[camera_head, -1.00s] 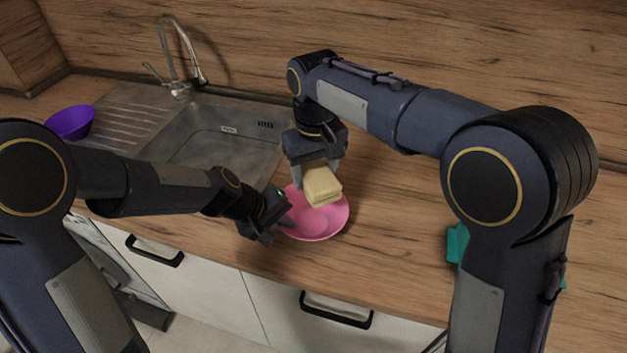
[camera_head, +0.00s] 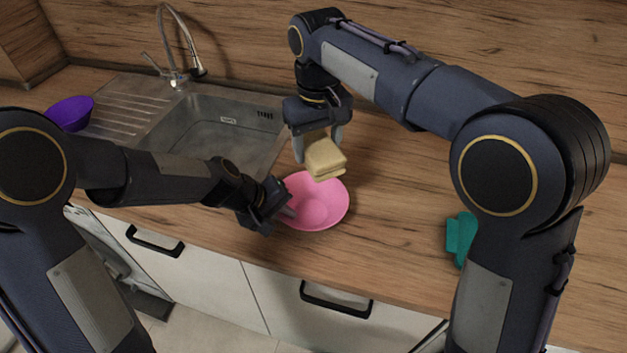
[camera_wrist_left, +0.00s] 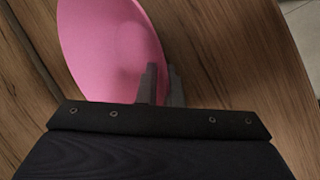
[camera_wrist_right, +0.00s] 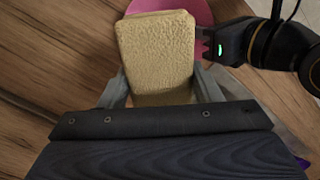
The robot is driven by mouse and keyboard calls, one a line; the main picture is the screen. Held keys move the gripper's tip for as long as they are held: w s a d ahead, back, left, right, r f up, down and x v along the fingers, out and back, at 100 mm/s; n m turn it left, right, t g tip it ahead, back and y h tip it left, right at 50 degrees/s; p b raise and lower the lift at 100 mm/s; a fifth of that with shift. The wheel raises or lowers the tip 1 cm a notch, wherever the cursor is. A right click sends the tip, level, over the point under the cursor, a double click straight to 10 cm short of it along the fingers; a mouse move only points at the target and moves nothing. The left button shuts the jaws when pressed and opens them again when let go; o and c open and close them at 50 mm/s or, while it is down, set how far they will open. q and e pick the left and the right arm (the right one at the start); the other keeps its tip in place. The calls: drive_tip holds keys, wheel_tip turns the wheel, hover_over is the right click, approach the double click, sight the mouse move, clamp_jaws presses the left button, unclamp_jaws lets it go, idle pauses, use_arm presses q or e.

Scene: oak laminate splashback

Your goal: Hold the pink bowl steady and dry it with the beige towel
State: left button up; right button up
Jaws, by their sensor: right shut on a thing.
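The pink bowl (camera_head: 318,208) is on the wooden counter in front of the sink. My left gripper (camera_head: 286,210) is at the bowl's left rim; in the left wrist view its narrow fingers (camera_wrist_left: 160,85) are close together with the rim between them. The beige towel (camera_head: 325,160), a folded pad, is held by my right gripper (camera_head: 319,145) above the bowl's far side, apart from the bowl's inside. In the right wrist view the towel (camera_wrist_right: 157,50) is between both fingers and hides much of the bowl (camera_wrist_right: 185,8).
A steel sink (camera_head: 225,130) with a tap (camera_head: 178,60) lies behind my left arm. A purple bowl (camera_head: 70,114) sits at the drainboard's far left. A teal object (camera_head: 461,238) lies at right, partly hidden by my right arm.

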use_arm(q)
drive_tip(key=o, duration=0.4)
drive_tip(key=v, duration=1.2)
